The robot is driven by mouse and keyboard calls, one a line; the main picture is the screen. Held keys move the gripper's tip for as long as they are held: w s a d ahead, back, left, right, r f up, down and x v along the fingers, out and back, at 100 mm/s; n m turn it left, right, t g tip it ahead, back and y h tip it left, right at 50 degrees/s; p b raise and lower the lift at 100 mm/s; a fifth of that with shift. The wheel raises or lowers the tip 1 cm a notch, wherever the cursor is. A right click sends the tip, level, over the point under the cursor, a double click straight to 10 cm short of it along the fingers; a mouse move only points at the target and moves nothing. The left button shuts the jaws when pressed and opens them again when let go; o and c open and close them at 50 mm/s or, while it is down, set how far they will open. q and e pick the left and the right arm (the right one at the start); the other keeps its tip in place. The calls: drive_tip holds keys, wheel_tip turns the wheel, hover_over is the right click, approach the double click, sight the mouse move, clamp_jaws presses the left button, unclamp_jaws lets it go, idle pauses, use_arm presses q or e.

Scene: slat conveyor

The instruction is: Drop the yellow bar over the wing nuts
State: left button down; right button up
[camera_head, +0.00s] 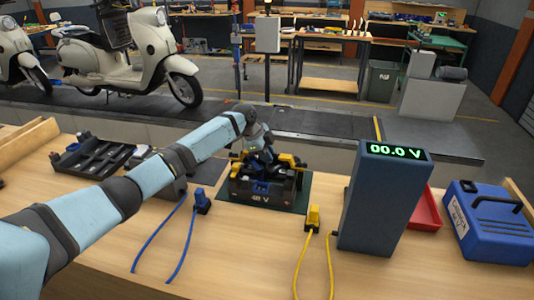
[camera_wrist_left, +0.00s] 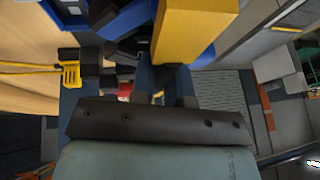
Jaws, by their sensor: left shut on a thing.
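The black battery box (camera_head: 262,196) marked 48 V stands on a dark mat on the workbench. My left gripper (camera_head: 261,158) is above its middle, with the arm coming in from the left. The yellow bar (camera_head: 290,160) shows partly at the top of the box, to the right of the gripper. In the left wrist view the yellow bar (camera_wrist_left: 194,28) is large and close, at the fingers of my left gripper (camera_wrist_left: 165,85), which is shut on it. I cannot make out the wing nuts, nor whether the bar touches the box. My right gripper is not in view.
A meter (camera_head: 382,200) reading 00.0 V stands right of the box. A blue plug (camera_head: 202,201) and a yellow plug (camera_head: 312,218) trail cables in front. A black tray (camera_head: 98,160) lies left, a red tray (camera_head: 425,212) and a blue case (camera_head: 488,222) right. The conveyor (camera_head: 330,125) runs behind.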

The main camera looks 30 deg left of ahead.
use_arm(q)
drive_tip(key=shift+f, duration=0.15)
drive_tip(key=c, duration=1)
unclamp_jaws()
drive_tip(key=shift+c, duration=0.2)
drive_tip(key=b+v, duration=0.2)
drive_tip(key=v, duration=1.1)
drive_tip(key=shift+r, duration=0.4)
drive_tip(key=shift+s+a+f, duration=0.1)
drive_tip(key=shift+s, duration=0.1)
